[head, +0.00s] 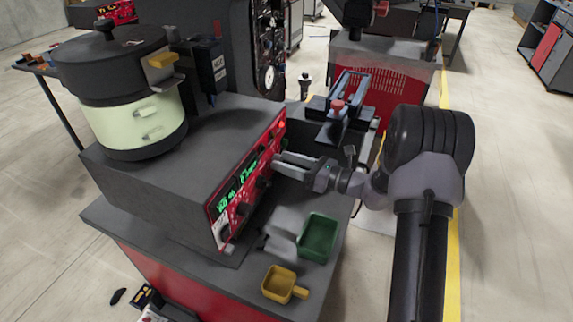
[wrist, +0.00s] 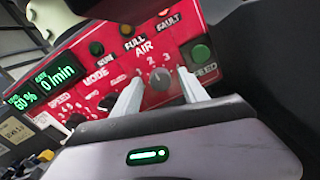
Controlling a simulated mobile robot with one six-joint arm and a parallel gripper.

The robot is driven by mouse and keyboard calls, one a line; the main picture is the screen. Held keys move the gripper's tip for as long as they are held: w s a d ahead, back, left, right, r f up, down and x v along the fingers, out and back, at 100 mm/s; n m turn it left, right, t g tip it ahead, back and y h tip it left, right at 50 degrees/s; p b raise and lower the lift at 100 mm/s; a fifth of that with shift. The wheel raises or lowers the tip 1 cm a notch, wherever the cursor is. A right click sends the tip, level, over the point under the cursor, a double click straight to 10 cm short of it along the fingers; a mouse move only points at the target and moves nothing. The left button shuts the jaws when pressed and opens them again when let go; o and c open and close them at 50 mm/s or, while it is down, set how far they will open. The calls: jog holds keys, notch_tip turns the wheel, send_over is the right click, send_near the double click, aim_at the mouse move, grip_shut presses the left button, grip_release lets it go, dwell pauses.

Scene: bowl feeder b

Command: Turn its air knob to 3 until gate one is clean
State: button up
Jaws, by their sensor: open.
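The control box has a red front panel (head: 222,206) with green digits and dark knobs. In the wrist view the panel (wrist: 115,62) shows "60 %" and "0/min". The grey air knob (wrist: 159,82) sits under the word AIR, with a 1, 2, 3 scale above it; I cannot make out its pointer surely. My gripper (head: 279,162) is open at the panel, and its fingertips (wrist: 160,77) stand on either side of the air knob. Contact is not clear. The bowl feeder (head: 130,118) stands on the box. I cannot make out gate one.
A green tray (head: 318,238) and a yellow scoop-like tray (head: 279,284) lie on the grey bench top in front of the panel. A MODE knob (wrist: 106,103) is left of the air knob and a green FEED button (wrist: 201,54) is right of it.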

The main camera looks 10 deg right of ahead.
grip_shut()
jog(key=shift+r+p, duration=0.1)
jog(key=shift+p, duration=0.3)
jog(key=shift+r+m+p, duration=0.1)
jog(key=shift+m+p, duration=0.5)
jog(key=shift+p, duration=0.2)
jog(key=m+p, duration=0.2)
jog(key=p, duration=0.1)
jog(key=m+p, duration=0.4)
jog(key=m, duration=0.1)
jog(key=shift+w+f+g, duration=0.1)
jog(key=shift+f+g, duration=0.1)
jog(key=shift+g, duration=0.1)
jog(key=shift+m+p, duration=0.3)
